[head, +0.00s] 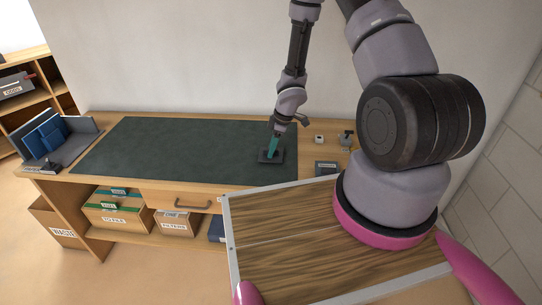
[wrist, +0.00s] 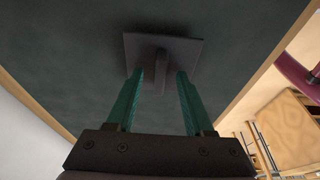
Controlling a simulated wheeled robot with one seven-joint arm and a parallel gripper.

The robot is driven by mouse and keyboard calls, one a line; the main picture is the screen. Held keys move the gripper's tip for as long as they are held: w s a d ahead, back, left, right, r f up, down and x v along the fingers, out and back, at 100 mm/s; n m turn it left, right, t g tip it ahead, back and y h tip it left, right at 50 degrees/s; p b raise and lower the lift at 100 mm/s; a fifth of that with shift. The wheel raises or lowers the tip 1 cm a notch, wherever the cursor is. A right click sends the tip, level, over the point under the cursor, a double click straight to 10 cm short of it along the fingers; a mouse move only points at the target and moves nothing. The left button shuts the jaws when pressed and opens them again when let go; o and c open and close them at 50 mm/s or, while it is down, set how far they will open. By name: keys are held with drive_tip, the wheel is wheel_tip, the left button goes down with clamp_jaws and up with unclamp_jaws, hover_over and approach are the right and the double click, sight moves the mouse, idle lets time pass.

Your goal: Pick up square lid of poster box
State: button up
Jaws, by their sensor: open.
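A dark square lid (wrist: 185,50) with a raised bar handle (wrist: 161,62) lies flat on the dark green desk mat in the wrist view. In the head view the lid (head: 263,158) sits near the mat's right end. My gripper (wrist: 160,75) has two teal fingers, apart, with the handle between their tips; I cannot tell whether they touch it. In the head view my gripper (head: 272,149) points down at the lid and hides part of it. I cannot make out the poster box for sure.
The green mat (head: 150,145) is otherwise clear. A grey organizer with blue folders (head: 50,135) stands at the desk's left end. Small items, including a white one (head: 319,139) and a dark labelled box (head: 326,168), sit to the right. A wall rises behind the desk.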

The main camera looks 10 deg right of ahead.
clamp_jaws()
